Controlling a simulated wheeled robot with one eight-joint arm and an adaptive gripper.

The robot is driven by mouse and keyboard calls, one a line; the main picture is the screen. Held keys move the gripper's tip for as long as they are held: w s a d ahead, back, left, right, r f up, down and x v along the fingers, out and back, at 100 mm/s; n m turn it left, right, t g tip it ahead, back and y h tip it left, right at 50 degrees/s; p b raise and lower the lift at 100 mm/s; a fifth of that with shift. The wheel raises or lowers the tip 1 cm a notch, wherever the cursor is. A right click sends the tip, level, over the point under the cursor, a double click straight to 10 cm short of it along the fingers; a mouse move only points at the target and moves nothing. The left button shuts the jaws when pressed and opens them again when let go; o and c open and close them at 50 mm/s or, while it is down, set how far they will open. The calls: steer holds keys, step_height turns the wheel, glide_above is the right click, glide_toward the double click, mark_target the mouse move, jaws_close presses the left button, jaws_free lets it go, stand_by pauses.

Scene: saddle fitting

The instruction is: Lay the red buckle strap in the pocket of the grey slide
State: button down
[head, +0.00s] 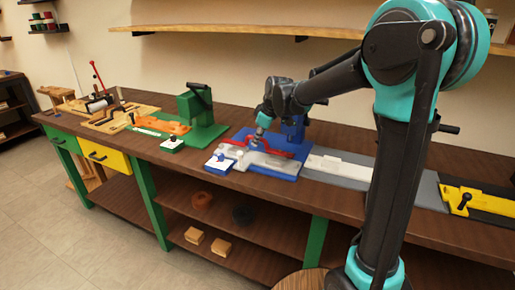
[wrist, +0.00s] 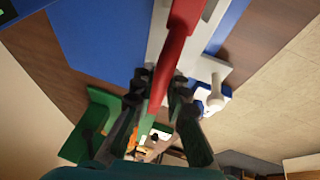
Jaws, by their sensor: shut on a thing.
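My gripper (head: 257,135) is shut on the red buckle strap (head: 280,150), above the blue fixture on the bench. In the wrist view the strap (wrist: 176,50) runs between the two fingers (wrist: 160,88) and out past the top of the picture. The grey slide (head: 262,160) is a pale grey piece on the blue base (head: 291,173), just below and in front of the strap. Part of it also shows in the wrist view (wrist: 205,66), behind the strap. The pocket cannot be made out, and I cannot tell whether the strap touches the slide.
A small blue-and-white block (head: 218,163) stands at the left of the blue base. A green fixture (head: 197,112) with an orange piece stands further left. A grey rail (head: 345,170) and a yellow fixture (head: 466,200) lie to the right. A wooden shelf (head: 250,30) hangs above.

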mark_target(254, 155)
steer(key=shift+f, duration=1.9)
steer(key=c, duration=1.5)
jaws_free()
steer(key=shift+f, duration=0.1)
steer(key=v, duration=1.2)
